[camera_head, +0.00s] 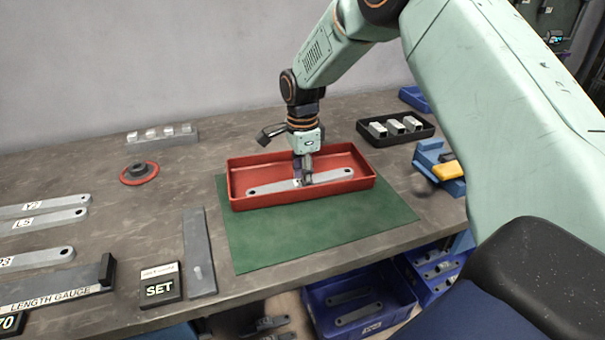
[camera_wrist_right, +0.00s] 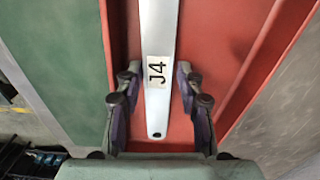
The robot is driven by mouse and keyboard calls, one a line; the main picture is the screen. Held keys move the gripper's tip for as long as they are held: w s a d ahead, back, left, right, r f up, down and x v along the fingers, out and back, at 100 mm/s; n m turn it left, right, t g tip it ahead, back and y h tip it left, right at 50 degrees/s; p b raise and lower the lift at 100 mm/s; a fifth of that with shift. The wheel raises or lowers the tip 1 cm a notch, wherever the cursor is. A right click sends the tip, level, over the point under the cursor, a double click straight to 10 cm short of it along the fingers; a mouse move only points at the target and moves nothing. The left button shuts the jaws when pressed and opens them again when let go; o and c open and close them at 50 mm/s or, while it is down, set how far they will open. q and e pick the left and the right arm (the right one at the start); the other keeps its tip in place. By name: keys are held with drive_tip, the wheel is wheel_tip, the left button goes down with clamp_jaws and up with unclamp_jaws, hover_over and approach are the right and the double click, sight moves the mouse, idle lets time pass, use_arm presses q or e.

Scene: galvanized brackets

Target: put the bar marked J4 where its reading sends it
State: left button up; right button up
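The bar marked J4 (camera_wrist_right: 157,110) is a pale grey flat bar with a hole at its end. In the head view the bar (camera_head: 268,188) lies in the red tray (camera_head: 297,202), with its middle hidden behind my right gripper (camera_head: 304,181). In the right wrist view my right gripper (camera_wrist_right: 158,90) has a finger on each side of the bar by its label, with gaps showing, so it is open around the bar. The length gauge (camera_head: 55,287) is at the front left. My left gripper is not in view.
The tray stands on a green mat (camera_head: 300,247). A SET sign (camera_head: 160,285) and a grey plate with a pin (camera_head: 199,255) are left of the mat. Several other bars (camera_head: 45,220) lie at far left. A black tray of blocks (camera_head: 395,129) is behind right. A blue bin (camera_head: 358,300) is below the table.

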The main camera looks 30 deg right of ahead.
drive_tip(key=shift+d, duration=0.1)
drive_tip(key=shift+r, duration=0.3)
wheel_tip(320, 180, up, 12)
drive_tip(key=p, duration=0.1)
drive_tip(key=shift+p, duration=0.4)
